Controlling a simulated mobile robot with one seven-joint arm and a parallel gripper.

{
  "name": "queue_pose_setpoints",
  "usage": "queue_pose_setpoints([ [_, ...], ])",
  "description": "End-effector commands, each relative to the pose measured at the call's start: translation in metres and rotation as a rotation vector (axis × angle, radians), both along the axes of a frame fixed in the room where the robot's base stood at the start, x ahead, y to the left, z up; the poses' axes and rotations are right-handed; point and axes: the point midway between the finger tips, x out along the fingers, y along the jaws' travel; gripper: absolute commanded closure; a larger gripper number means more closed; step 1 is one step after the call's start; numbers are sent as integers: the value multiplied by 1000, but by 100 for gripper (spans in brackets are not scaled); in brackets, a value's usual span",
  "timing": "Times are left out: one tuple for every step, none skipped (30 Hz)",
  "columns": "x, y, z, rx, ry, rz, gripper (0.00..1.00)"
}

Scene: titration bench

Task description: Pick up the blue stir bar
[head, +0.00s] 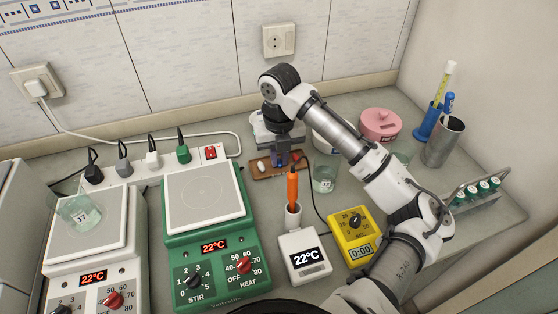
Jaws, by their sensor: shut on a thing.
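My gripper (281,160) points down over a small brown wooden holder (262,176) at the back middle of the bench, right of the green stir plate. It is shut on a small dark-blue thing at its fingertips, which appears to be the blue stir bar (280,161). The fingers hide most of it. I cannot tell whether it still touches the holder. A white stir bar (262,165) lies in the holder to the left of the fingers. A small reddish piece (294,159) shows to their right.
A green stir plate (206,240) and a white one (95,240) with a tilted-looking beaker (80,214) stand left. An orange-handled probe (292,188) stands in front of the holder, a beaker (324,179) right of it. A yellow timer (354,236) and pink container (380,125) are further right.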

Motion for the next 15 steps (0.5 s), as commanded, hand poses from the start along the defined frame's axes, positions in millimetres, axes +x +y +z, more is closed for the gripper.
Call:
queue_pose_setpoints([
  [0, 0, 0, 0, 0, 0, 100],
  [0, 0, 0, 0, 0, 0, 100],
  [0, 0, 0, 0, 0, 0, 100],
  [0, 0, 1, 0, 0, 0, 100],
  [0, 0, 2, 0, -1, 0, 100],
  [0, 0, 3, -1, -1, 0, 100],
  [0, 0, 5, -1, -1, 0, 100],
  [1, 0, 7, -1, -1, 0, 100],
  [1, 0, 10, -1, -1, 0, 100],
  [1, 0, 13, -1, -1, 0, 100],
  [1, 0, 17, -1, -1, 0, 100],
  [1, 0, 23, 0, -2, 1, 100],
  [1, 1, 28, 0, -3, 1, 100],
  [1, 0, 35, -2, -3, 0, 100],
  [1, -1, 43, -4, -4, -1, 100],
])
